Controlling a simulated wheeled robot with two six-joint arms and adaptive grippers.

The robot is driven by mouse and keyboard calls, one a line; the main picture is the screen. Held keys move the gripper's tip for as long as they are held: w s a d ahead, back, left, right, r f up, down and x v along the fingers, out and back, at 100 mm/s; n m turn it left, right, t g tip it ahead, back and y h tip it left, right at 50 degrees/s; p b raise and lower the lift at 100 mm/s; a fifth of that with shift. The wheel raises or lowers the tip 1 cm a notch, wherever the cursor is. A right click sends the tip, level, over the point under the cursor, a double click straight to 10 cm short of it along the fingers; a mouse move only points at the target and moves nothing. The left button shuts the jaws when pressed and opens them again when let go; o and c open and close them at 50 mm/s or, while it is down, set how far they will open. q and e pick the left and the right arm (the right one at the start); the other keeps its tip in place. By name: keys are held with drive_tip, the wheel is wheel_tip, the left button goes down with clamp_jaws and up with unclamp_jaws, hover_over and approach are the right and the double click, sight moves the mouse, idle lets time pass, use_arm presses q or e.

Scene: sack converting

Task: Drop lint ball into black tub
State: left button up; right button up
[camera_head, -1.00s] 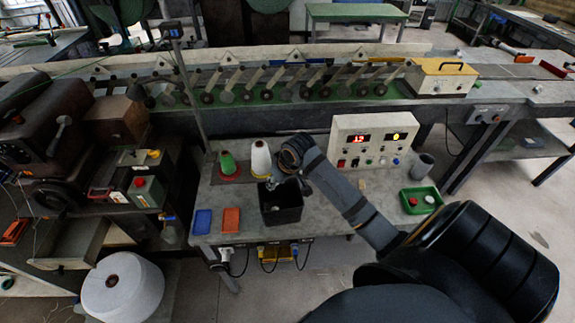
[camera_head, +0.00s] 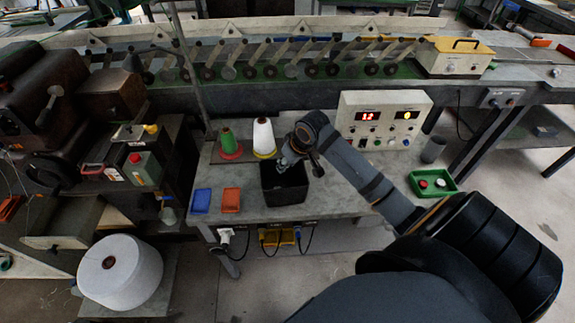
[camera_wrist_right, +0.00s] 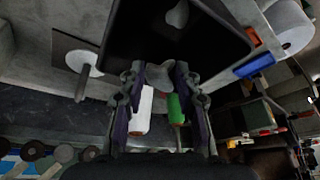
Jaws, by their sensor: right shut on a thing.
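The black tub (camera_head: 285,196) stands on the grey bench, and in the right wrist view its dark wall (camera_wrist_right: 128,35) fills the top. My right gripper (camera_head: 289,158) is over the tub's back rim in the head view. In the wrist view my right gripper (camera_wrist_right: 160,72) is shut on a small grey lint ball (camera_wrist_right: 160,77) between its fingertips. Another grey lump (camera_wrist_right: 178,14) shows inside the tub. The held lint ball is too small to make out clearly in the head view. My left gripper is in neither view.
A green cone (camera_head: 228,143) and a white cone (camera_head: 264,137) stand behind the tub. Blue (camera_head: 202,201) and orange (camera_head: 231,200) trays lie left of it. A control box (camera_head: 382,119) and a green tray (camera_head: 433,184) are to the right.

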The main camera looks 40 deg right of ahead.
drive_tip(key=shift+f, duration=0.15)
drive_tip(key=o, duration=0.8)
drive_tip(key=shift+c, duration=0.2)
drive_tip(key=v, duration=1.2)
